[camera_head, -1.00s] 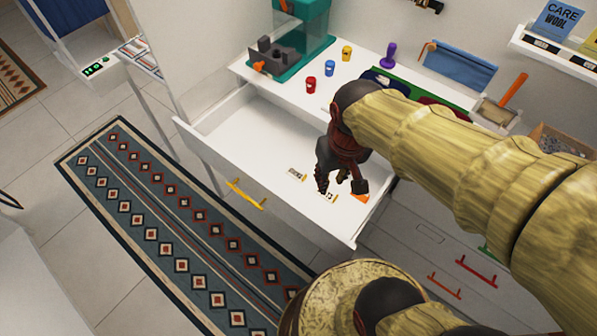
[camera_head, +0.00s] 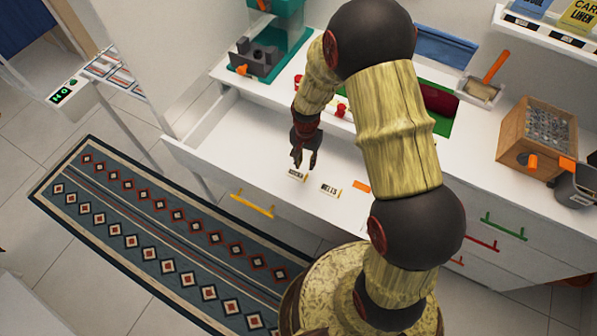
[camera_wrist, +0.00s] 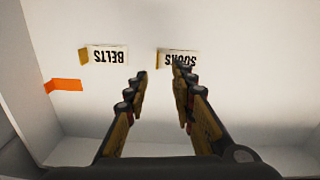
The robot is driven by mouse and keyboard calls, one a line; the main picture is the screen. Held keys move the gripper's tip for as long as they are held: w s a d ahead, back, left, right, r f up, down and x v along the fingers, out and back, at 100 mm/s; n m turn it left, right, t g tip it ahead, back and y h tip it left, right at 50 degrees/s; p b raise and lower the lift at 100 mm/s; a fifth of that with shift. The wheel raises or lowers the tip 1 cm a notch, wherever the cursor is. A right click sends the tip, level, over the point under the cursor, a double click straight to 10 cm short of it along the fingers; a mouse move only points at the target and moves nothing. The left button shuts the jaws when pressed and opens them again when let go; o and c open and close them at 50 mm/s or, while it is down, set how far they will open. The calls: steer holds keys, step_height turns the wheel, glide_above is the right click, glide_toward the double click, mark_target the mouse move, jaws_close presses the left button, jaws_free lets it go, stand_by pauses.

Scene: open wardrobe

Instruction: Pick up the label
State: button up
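Two small cream labels with dark print lie in the open white drawer (camera_head: 225,150). The SOCKS label (camera_head: 297,175) is at the left, and it also shows in the wrist view (camera_wrist: 178,56). The BELTS label (camera_head: 331,190) is to its right, and it also shows in the wrist view (camera_wrist: 107,55). My gripper (camera_head: 305,162) is in the drawer space by the SOCKS label. In the wrist view my gripper (camera_wrist: 160,72) has its fingers apart with nothing between them. One finger overlaps part of the SOCKS label; contact cannot be told.
An orange piece (camera_head: 361,186) lies in the drawer by the BELTS label. The drawer has a yellow handle (camera_head: 252,204). Above it, the white worktop holds a teal machine (camera_head: 287,35) and a wooden box (camera_head: 536,138). The drawer's left part is clear.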

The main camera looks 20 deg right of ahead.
mark_target(306, 176)
steer(key=shift+w+f+m+b, duration=0.15)
steer(key=shift+f+m+b, duration=0.15)
steer(key=shift+f+m, duration=0.45)
steer(key=f+b, duration=0.1)
steer(key=f, duration=0.1)
steer(key=s+f+b, duration=0.1)
steer(key=f, duration=0.2)
steer(key=shift+s+d+f, duration=0.1)
steer(key=shift+f, duration=0.5)
steer(key=shift+c, duration=0.3)
jaws_close()
